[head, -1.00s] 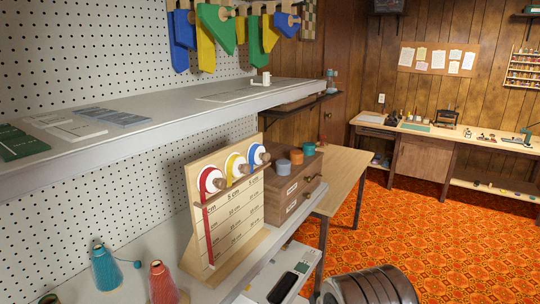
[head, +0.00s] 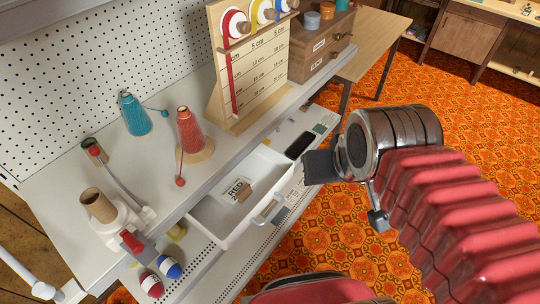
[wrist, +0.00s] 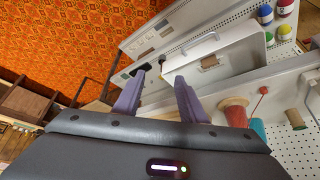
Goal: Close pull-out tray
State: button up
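The white pull-out tray (head: 212,214) is pulled out from under the bench shelf in the head view. A card marked RED (head: 236,190) and a small brown piece lie in it. A handle (head: 266,211) is on its front wall. In the wrist view the tray (wrist: 238,48) shows at upper right, beyond the fingers. My gripper (wrist: 160,76) is open and empty, its two purple fingers apart. In the head view my gripper (head: 319,167) is right of the tray, apart from it; its fingers are hard to make out there.
Teal (head: 134,115) and red (head: 190,133) thread cones stand on the bench above the tray. Small red and blue spools (head: 168,267) sit left of the tray. A black flat object (head: 299,145) lies right of it. The orange floor in front is clear.

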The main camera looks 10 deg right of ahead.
aim_at(224, 222)
jog(key=z, duration=0.05)
jog(key=k, duration=1.25)
jog(key=u, duration=0.95)
jog(key=i, duration=1)
jog(key=u, duration=0.05)
